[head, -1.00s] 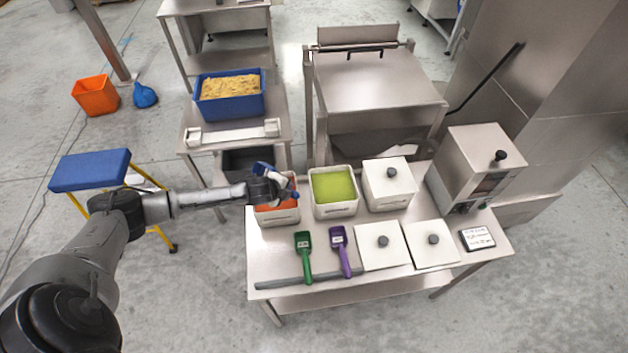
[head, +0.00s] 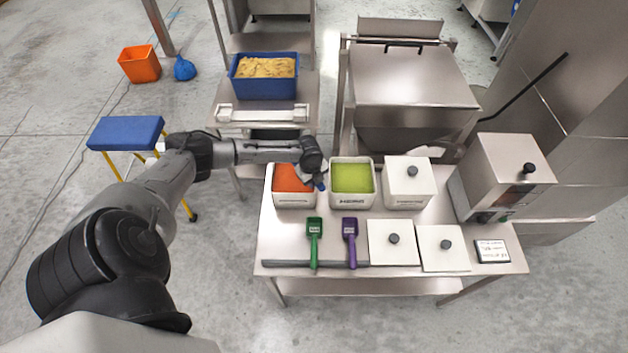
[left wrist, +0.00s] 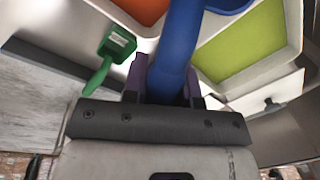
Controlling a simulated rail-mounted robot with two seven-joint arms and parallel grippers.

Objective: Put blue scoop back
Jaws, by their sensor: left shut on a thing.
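My left gripper (head: 314,174) is shut on the blue scoop (left wrist: 178,50), whose handle runs up from between the fingers in the left wrist view. In the head view only a small blue bit of the scoop (head: 321,187) shows below the gripper. The gripper hangs over the right edge of the bin of orange contents (head: 291,201), close to the bin of green contents (head: 352,202). A green scoop (head: 313,240) and a purple scoop (head: 350,240) lie side by side at the table front. My right gripper is out of view.
A dark strip (head: 315,264) runs along the table's front left edge. Two white lids (head: 392,254) lie right of the purple scoop. A lidded white bin (head: 408,190) and a metal box device (head: 497,172) stand at the right. Bare tabletop (head: 282,235) lies left of the green scoop.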

